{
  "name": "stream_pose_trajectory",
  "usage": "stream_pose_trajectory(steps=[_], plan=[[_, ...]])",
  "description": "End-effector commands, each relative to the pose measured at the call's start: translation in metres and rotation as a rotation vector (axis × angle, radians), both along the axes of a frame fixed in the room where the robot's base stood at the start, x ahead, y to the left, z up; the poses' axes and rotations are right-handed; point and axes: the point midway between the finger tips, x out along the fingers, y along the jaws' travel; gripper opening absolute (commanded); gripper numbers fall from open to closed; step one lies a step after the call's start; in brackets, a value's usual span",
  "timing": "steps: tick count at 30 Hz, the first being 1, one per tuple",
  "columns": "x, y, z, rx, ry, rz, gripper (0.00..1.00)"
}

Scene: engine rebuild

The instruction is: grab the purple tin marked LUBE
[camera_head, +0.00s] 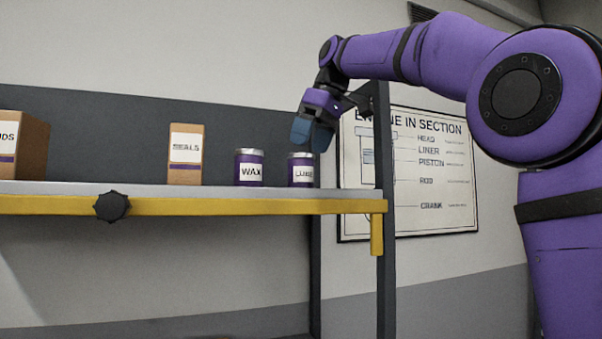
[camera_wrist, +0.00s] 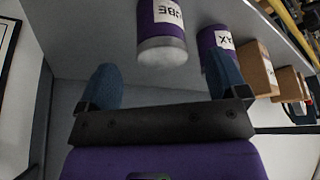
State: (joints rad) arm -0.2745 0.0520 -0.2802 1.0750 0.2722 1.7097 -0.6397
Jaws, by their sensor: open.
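The purple tin marked LUBE (camera_head: 301,172) stands upright near the right end of the shelf, with a pale lid and a white label. In the wrist view the LUBE tin (camera_wrist: 160,28) appears upside down, its lid towards me, ahead of the gap between my fingers. My gripper (camera_head: 312,138) is open and empty, pointing down just above the tin in the head view. In the wrist view my gripper's blue fingers (camera_wrist: 162,70) are spread apart. A gap shows between them and the tin, and I see no contact.
A purple WAX tin (camera_head: 249,170) stands close left of LUBE; in the wrist view the WAX tin (camera_wrist: 212,42) is partly behind my right finger. A SEALS box (camera_head: 185,154) and another carton (camera_head: 30,146) stand farther left. A dark shelf post (camera_head: 385,230) rises to the right.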

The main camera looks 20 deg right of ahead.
Motion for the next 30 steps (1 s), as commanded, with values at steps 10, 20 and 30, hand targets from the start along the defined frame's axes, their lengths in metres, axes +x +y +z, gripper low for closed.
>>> stream_pose_trajectory(steps=[10, 20, 30], plan=[[0.011, 0.011, -0.029, 0.000, 0.001, 0.001, 0.92], [0.019, 0.017, -0.051, 0.000, -0.002, -0.002, 0.92], [0.019, 0.017, -0.051, 0.000, -0.001, -0.001, 0.48]])
